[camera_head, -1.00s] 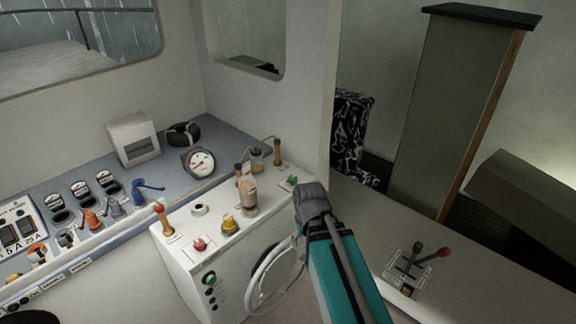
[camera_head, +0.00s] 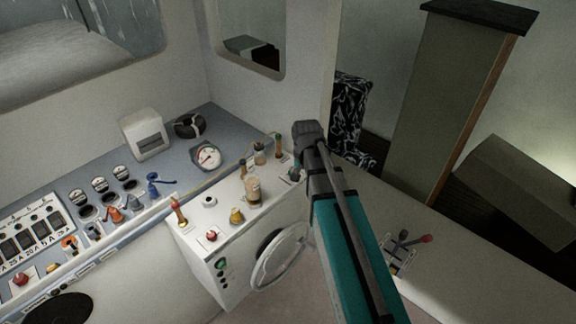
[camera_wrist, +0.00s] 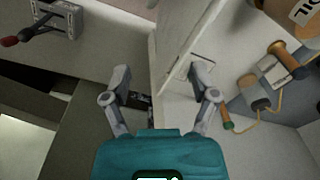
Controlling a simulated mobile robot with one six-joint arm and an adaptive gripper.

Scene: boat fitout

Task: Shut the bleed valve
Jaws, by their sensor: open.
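Several small valves and handles stand on the white console (camera_head: 205,235); I cannot read which is labelled the bleed valve. A small green-topped fitting (camera_head: 294,174) sits at the console's right back corner, partly behind my arm. A yellow knob (camera_head: 236,216), a red knob (camera_head: 212,235) and a red-tipped lever (camera_head: 178,212) stand nearer the front. My gripper (camera_head: 308,132) is above and beyond the right back corner. In the wrist view its two fingers (camera_wrist: 161,76) are spread, with nothing held between them.
A brown jar (camera_head: 253,190) and an upright orange-and-green handle (camera_head: 278,146) stand on the console. A round gauge (camera_head: 206,156) and a switch panel (camera_head: 30,240) lie left. A lever box (camera_head: 402,250) is right; a tall cabinet (camera_head: 440,105) stands behind.

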